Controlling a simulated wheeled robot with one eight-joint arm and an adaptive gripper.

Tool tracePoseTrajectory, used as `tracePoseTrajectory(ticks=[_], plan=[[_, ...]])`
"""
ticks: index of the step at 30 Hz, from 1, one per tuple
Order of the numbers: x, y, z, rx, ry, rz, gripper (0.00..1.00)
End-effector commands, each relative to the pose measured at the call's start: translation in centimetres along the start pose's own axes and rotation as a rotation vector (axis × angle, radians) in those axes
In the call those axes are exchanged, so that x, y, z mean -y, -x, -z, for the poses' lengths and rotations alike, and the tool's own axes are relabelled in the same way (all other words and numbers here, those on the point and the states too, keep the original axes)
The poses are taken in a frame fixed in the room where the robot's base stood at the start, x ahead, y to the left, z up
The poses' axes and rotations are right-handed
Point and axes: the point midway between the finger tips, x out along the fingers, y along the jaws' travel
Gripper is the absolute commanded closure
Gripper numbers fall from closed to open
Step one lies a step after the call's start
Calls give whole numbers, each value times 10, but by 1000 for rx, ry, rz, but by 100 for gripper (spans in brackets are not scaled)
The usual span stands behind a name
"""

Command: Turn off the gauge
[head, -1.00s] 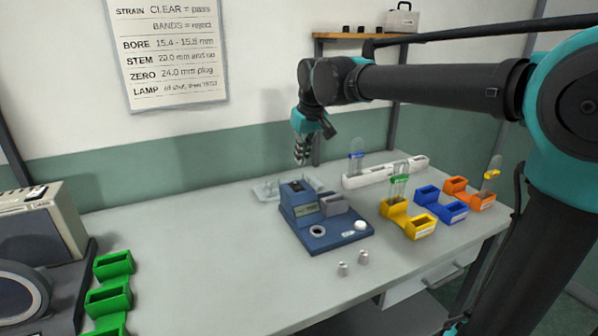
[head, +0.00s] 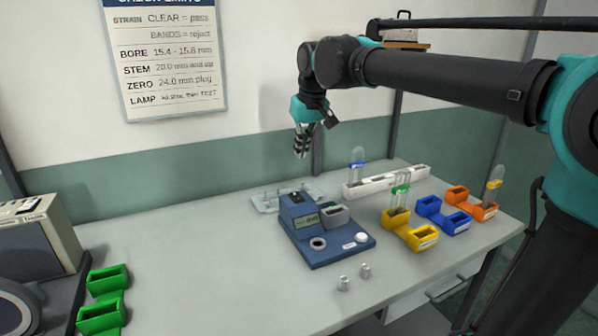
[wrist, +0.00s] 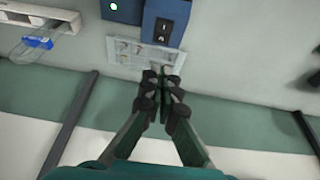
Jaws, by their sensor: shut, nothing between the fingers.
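The gauge (head: 329,249) is a blue bench unit on the table with a small display (head: 309,222), a grey block, a round hole and a white round button (head: 361,238). The display shows dark marks too small to read. In the wrist view the gauge (wrist: 178,12) is at the top, and a small black rocker switch (wrist: 162,29) shows on its housing. My gripper (head: 301,155) is shut and empty, pointing down above and behind the gauge, apart from it.
A white rack (head: 380,182) and yellow (head: 424,238), blue (head: 428,206) and orange (head: 484,212) holders stand right. Two small metal plugs (head: 344,283) lie in front. Green holders (head: 100,319) are at left; the table between is clear.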

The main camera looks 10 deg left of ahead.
Motion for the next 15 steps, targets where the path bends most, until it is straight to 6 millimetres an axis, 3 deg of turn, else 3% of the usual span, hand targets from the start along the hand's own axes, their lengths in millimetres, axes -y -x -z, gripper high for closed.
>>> tracePoseTrajectory(ticks=[8,15], plan=[[0,-4,0,0,-1,0,100],[-1,-37,0,1,-1,0,100]])
